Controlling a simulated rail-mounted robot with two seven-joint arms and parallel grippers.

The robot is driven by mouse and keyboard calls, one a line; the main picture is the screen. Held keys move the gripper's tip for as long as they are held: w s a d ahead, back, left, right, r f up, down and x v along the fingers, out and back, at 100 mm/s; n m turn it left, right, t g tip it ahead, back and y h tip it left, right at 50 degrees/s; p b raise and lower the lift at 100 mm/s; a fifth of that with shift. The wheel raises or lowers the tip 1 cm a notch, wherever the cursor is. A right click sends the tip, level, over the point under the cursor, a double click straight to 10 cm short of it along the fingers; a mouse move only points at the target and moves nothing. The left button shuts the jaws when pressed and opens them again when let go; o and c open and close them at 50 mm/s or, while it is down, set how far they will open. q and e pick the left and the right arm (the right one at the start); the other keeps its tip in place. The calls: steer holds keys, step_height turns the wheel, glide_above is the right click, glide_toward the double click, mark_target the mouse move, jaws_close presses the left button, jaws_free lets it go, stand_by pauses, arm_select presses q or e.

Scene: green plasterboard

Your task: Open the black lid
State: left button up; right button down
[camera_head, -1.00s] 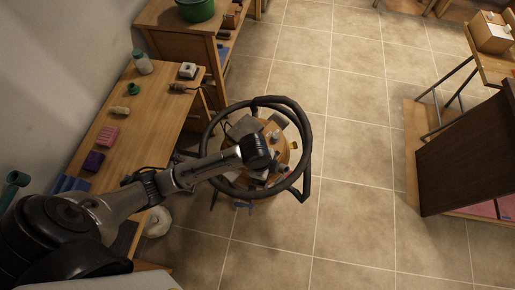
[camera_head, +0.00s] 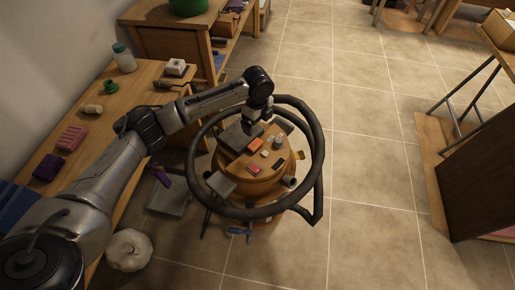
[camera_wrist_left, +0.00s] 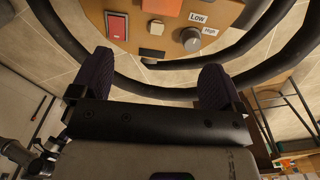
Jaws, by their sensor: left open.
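My left gripper (camera_head: 250,124) is above the far side of a round wooden table, inside a black ring of tubing. In the left wrist view my gripper (camera_wrist_left: 156,78) has its two dark fingers wide apart with nothing between them. A small black rectangular piece (camera_head: 279,163) lies on the table top and may be the black lid; I cannot tell for sure. A small black piece (camera_wrist_left: 152,54) also shows in the wrist view, beyond the fingertips. A grey plate (camera_head: 236,137) is partly behind the gripper. My right gripper is not in view.
The black ring (camera_head: 318,190) surrounds the round table (camera_head: 250,183). On its top are a red block (camera_head: 254,169), a pale block and a dial (camera_wrist_left: 190,39) with "Low" and "High" labels. A wooden bench (camera_head: 105,95) stands left.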

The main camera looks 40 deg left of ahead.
mark_target(258, 145)
arm_select(q)
step_height(258, 145, down, 12)
steer(key=b, duration=0.5)
steer(key=shift+f, duration=0.75)
steer(key=shift+r, duration=0.1)
steer(key=c, duration=1.3)
